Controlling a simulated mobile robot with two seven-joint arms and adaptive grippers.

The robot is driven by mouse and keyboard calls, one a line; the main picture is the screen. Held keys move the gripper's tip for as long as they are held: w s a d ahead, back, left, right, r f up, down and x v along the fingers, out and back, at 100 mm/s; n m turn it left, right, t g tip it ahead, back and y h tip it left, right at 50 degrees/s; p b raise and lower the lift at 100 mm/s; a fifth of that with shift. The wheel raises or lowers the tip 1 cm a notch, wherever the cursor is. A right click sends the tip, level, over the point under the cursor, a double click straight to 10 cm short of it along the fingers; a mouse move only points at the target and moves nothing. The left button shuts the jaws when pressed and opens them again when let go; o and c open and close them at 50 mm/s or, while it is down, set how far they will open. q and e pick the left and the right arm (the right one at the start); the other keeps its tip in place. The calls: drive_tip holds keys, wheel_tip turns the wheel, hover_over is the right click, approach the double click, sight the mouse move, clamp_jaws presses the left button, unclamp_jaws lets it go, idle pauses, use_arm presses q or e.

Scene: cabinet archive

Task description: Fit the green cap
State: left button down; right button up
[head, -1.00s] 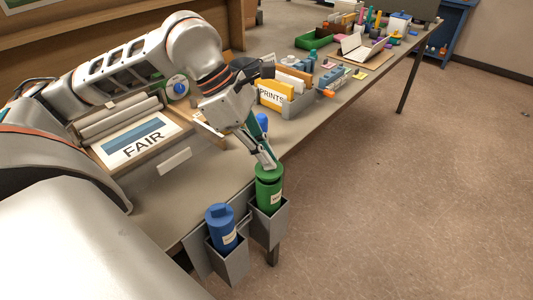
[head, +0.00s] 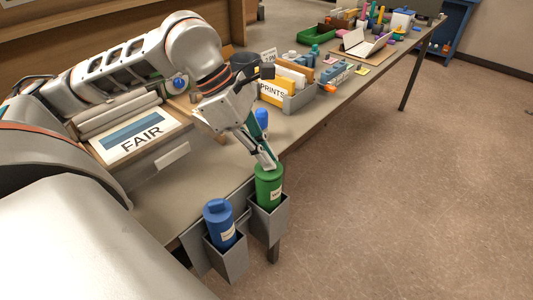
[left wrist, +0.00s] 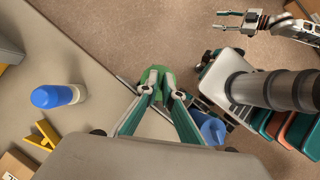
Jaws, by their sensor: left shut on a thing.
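The green bottle (head: 269,191) stands upright in a grey holder (head: 268,226) on the table's front edge. My left gripper (head: 267,164) points down at its top and is shut on the green cap, which shows between the fingertips in the left wrist view (left wrist: 156,80). The cap is at the bottle's top; the fingers hide how it sits there. A blue bottle (head: 219,226) stands in the holder beside it, and also shows in the left wrist view (left wrist: 212,130). My right gripper (left wrist: 220,20) shows only in the left wrist view, open and empty, away from the bottles.
A blue-topped white bottle (left wrist: 58,95) stands on the table behind my left gripper. A FAIR box (head: 140,135) lies to the left. A grey file bin (head: 298,103) with a PRINTS folder stands further back. Open floor lies to the right of the table.

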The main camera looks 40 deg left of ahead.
use_arm(q)
drive_tip(key=shift+f, duration=0.2)
drive_tip(key=c, duration=2.2)
unclamp_jaws()
drive_tip(key=shift+o, duration=0.2)
use_arm(e)
drive_tip(key=shift+s+f, duration=0.2)
drive_tip(key=shift+f, duration=0.05)
use_arm(q)
drive_tip(key=shift+o, duration=0.4)
use_arm(e)
drive_tip(key=shift+w, duration=0.1)
use_arm(q)
drive_tip(key=o, duration=0.4)
use_arm(e)
drive_tip(key=shift+w+r, duration=0.2)
drive_tip(key=shift+w, duration=0.1)
use_arm(q)
drive_tip(key=shift+r, duration=0.15)
use_arm(e)
drive_tip(key=shift+s, duration=0.2)
